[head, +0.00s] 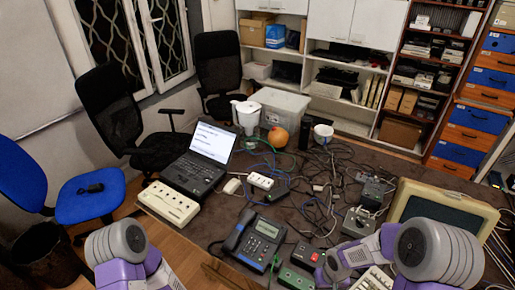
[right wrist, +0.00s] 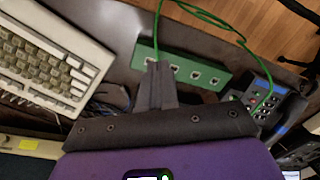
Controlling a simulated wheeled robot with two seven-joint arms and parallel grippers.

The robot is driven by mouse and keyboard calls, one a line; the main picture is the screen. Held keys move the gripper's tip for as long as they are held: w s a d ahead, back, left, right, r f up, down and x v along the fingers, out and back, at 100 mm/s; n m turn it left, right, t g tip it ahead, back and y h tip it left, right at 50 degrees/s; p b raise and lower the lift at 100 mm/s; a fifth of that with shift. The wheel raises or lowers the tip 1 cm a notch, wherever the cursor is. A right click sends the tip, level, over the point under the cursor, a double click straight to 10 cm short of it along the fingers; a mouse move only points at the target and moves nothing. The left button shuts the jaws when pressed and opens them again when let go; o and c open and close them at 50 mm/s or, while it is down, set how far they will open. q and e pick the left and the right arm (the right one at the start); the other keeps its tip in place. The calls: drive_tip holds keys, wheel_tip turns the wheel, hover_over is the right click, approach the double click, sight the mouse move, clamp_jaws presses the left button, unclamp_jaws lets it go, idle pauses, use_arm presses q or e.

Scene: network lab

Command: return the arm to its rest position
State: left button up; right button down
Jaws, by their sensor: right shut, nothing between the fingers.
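My right gripper (right wrist: 160,75) shows in the right wrist view with its two dark fingers together and nothing between them. Its tips overlap the near edge of a green box with several ports (right wrist: 195,70) in the picture; I cannot tell whether they touch it. In the head view my right arm (head: 430,250) comes in at the lower right, bent over the table's front edge, and its fingers cannot be made out. My left arm (head: 115,243) shows at the lower left, with its gripper out of view.
The table holds a desk phone (head: 259,240), a laptop (head: 205,155), a white power strip (head: 168,203), a beige monitor (head: 440,210) and many tangled cables. A keyboard (right wrist: 55,65) lies left of my right gripper. A green cable (right wrist: 215,18) runs from the green box. Chairs stand at the left.

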use_arm(q)
drive_tip(key=shift+w+f+b, duration=0.65)
drive_tip(key=shift+f+b, duration=0.2)
drive_tip(key=shift+f, duration=0.15)
use_arm(e)
drive_tip(key=s+a+f+m+y, duration=0.2)
drive_tip(key=s+a+f+y, duration=0.1)
drive_tip(key=s+a+f, duration=0.6)
wheel_tip(320, 180, down, 4)
drive_tip(key=shift+a+r+t+y, duration=0.1)
drive_tip(key=shift+a+t+y, duration=0.2)
drive_tip(key=shift+a, duration=0.95)
